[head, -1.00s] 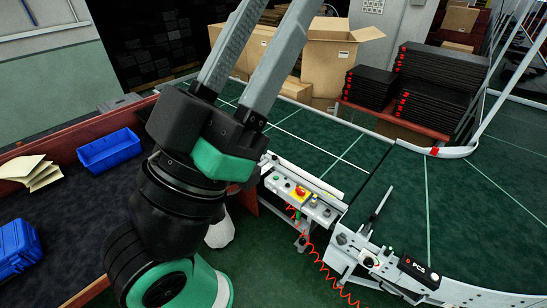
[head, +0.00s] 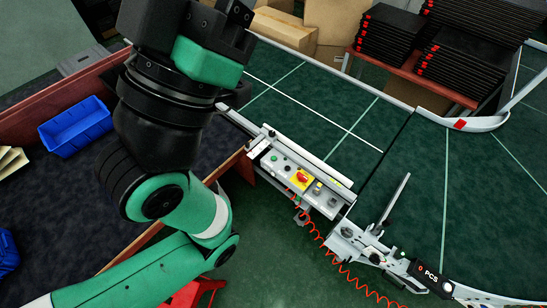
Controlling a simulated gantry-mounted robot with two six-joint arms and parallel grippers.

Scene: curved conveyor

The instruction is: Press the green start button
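A grey control panel (head: 300,180) sits on the edge of the conveyor frame. A small green button (head: 274,158) shows near its left end; its markings are too small to read. A red knob (head: 302,176) on a yellow plate sits to its right, with more small buttons beyond. My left arm comes in from the lower left and bends upward. My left gripper's black and green body (head: 215,45) is at the top, above and left of the panel and apart from it. Its fingertips are out of the picture. My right gripper is not in view.
The green conveyor belt (head: 335,110) curves behind the panel. A red coiled cable (head: 338,262) hangs below it. A PCS-labelled unit (head: 430,272) is at the lower right. Black trays (head: 390,38) and cardboard boxes (head: 285,30) stand behind. A blue bin (head: 76,127) is on the left.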

